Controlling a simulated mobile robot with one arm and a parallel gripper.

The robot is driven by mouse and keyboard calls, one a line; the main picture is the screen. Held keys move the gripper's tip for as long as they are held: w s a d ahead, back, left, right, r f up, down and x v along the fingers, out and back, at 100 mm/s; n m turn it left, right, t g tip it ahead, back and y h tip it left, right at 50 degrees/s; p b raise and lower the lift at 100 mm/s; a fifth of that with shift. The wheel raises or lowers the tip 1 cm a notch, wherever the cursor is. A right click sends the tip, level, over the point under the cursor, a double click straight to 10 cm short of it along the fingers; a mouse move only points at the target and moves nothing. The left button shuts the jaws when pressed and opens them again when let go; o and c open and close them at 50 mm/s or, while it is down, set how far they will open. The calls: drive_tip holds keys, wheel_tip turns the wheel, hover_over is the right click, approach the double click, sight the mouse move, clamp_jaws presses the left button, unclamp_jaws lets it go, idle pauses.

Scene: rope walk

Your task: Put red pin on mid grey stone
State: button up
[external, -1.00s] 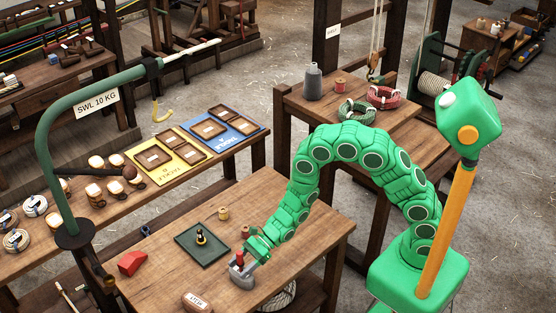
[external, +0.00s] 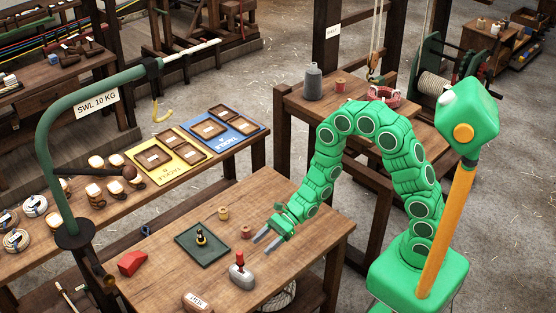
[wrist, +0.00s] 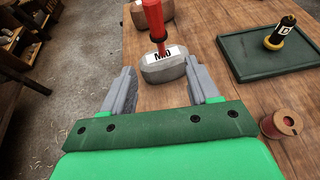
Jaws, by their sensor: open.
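The red pin (external: 239,258) stands upright on the grey stone (external: 242,277) on the near bench. In the wrist view the red pin (wrist: 154,20) rises from the stone (wrist: 163,66), whose white label reads "MID"; the pin's top is cut off by the frame edge. My gripper (external: 262,246) is open and empty, above and to the right of the stone in the external view. In the wrist view its two fingers (wrist: 163,84) are spread wide, with the stone ahead of them and bare bench between them.
A dark green tray (external: 216,256) holds a black pin with a yellow base (external: 201,237). Spools (external: 246,232) stand beside it. The right of the bench is clear.

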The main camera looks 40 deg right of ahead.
drive_tip(key=shift+d+r, duration=0.1)
drive_tip(key=s+d+r+n+g+h, duration=0.2)
drive_tip(key=s+d+r+n+g, duration=0.5)
drive_tip(key=s+r+n, duration=0.55)
drive_tip(key=s+d+r+n+t+h, duration=0.1)
drive_tip(key=s+d+h, duration=0.3)
drive_tip(key=d, duration=0.6)
drive_tip(key=s+d+r+n+t+h, duration=0.1)
drive_tip(key=s+d+r+n+h, duration=0.2)
drive_tip(key=d, duration=0.7)
drive_tip(key=s+d+r+n+t+h, duration=0.2)
drive_tip(key=s+d+r+h, duration=0.1)
drive_tip(key=d, duration=0.8)
drive_tip(key=s+h, duration=0.1)
drive_tip(key=s, duration=0.1)
drive_tip(key=shift+s+h, duration=0.3)
